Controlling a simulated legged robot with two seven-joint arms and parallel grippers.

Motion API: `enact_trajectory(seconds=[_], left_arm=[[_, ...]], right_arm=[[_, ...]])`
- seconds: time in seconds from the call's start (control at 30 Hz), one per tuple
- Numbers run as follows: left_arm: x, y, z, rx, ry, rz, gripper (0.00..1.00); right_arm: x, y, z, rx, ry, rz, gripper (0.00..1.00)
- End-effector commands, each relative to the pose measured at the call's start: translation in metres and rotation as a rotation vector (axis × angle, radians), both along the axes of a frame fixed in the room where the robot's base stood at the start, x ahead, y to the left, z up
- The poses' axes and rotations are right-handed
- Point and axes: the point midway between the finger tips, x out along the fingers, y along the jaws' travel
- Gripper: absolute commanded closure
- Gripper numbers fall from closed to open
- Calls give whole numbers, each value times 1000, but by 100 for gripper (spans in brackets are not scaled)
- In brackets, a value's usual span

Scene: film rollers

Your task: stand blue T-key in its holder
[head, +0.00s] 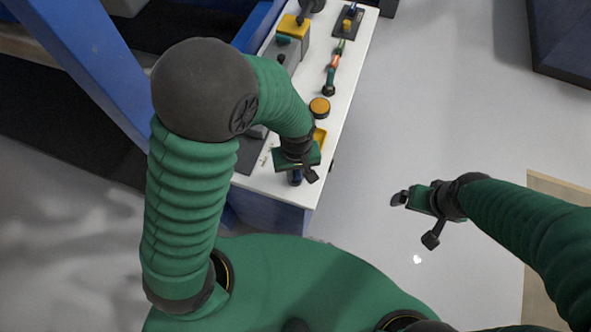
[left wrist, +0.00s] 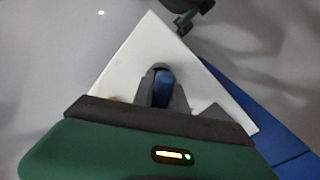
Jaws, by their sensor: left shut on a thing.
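My left gripper (head: 303,172) is over the near end of the white bench top and shut on a blue piece (head: 294,178), taken as the blue T-key. In the left wrist view the blue key (left wrist: 165,88) shows between the two dark fingers, seen end-on. Its lower part is hidden, so I cannot tell whether it touches the bench or stands in anything. I cannot make out its holder for certain; my left arm covers part of the bench. My right gripper (head: 415,218) is open and empty, right of the bench over the floor.
On the white bench top (head: 345,85) are an orange round button (head: 319,107), a yellow tray (head: 320,137), a row of small coloured-handled tools (head: 333,66) and a dark plate (head: 348,22) at the far end. A yellow-topped grey box (head: 292,28) stands left.

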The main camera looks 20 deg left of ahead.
Motion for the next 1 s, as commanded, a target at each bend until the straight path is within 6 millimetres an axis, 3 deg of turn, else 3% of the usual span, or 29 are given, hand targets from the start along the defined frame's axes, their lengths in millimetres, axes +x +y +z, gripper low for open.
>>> enact_trajectory(seconds=[1.0], left_arm=[[-1, -1, -2, -1, 0, 0, 100]], right_arm=[[0, 0, 5, 0, 0, 0, 8]])
